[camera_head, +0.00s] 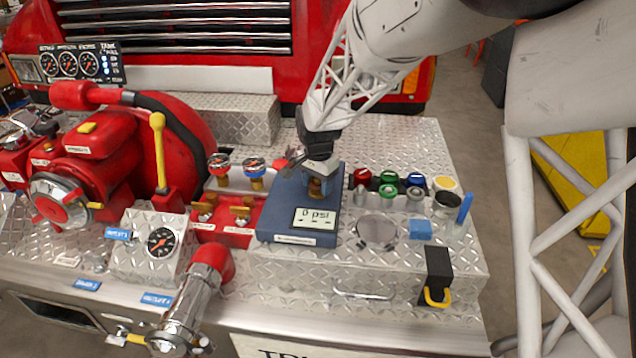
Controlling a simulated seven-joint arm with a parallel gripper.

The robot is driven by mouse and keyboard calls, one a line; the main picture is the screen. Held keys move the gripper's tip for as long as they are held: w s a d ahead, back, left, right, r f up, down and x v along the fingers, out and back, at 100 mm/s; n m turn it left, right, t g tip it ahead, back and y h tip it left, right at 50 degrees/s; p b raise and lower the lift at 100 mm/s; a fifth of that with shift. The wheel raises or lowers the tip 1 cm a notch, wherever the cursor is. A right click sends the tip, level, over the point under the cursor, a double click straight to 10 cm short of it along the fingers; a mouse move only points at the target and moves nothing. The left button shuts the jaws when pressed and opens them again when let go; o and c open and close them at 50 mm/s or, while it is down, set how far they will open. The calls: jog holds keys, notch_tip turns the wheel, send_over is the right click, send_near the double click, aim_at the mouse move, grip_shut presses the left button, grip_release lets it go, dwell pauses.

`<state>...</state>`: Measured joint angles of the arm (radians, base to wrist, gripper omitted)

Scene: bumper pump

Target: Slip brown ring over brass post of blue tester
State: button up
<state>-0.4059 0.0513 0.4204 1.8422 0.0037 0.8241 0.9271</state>
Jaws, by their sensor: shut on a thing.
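The blue tester (277,218) sits on the metal diamond-plate bumper at the middle of the view. Its display reads 0 psi. My gripper (317,182) points down over the back right part of the tester and is shut on a small brown ring (316,189). The ring is low, just above or at the tester's top. The brass post is hidden or cannot be told apart from the ring between my fingers. I cannot tell whether the ring is around the post or only above it.
Right of the tester stand several red, green and blue caps (388,178), a round disc (377,231), a blue block (420,229) and a cup with a blue stick (463,208).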

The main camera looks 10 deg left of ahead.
jog(key=shift+f, duration=0.3)
dwell(0.5)
jog(key=o, duration=1.1)
jog(key=shift+o, duration=0.2)
jog(key=shift+r, duration=0.1)
jog(key=shift+r, duration=3.9)
